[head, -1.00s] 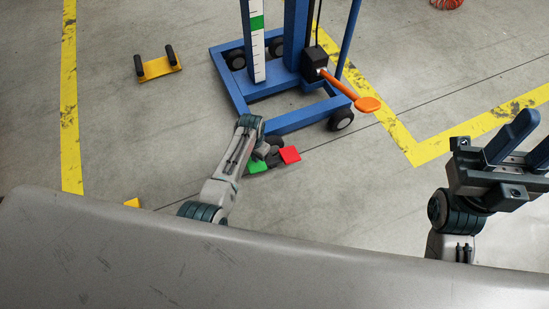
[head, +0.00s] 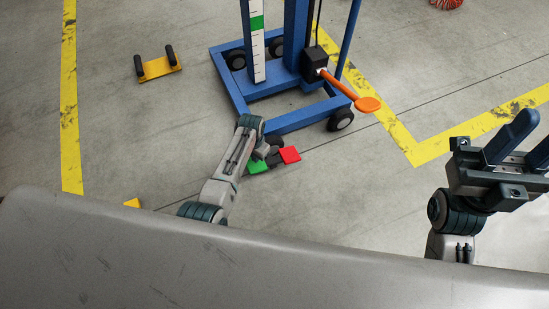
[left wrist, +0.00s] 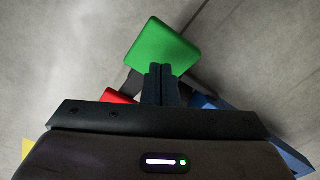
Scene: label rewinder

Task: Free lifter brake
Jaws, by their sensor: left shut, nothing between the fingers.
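The blue lifter (head: 292,118) stands on its wheeled frame in the head view. By its near edge are a green pedal (head: 257,167) and a red pedal (head: 290,155), side by side. My left gripper (head: 270,155) is down at these pedals, partly hidden by its own wrist. In the left wrist view its fingers (left wrist: 161,80) are shut together and empty, with their tips over the near edge of the green pedal (left wrist: 162,46). I cannot tell whether they touch it. The red pedal (left wrist: 117,96) shows partly there. My right gripper (head: 522,145) is open and empty at the right.
An orange-handled crank (head: 367,104) sticks out from the black box on the lifter's mast. A yellow plate with two black posts (head: 159,68) lies at the upper left. Yellow lines mark the floor. The floor right of the pedals is clear.

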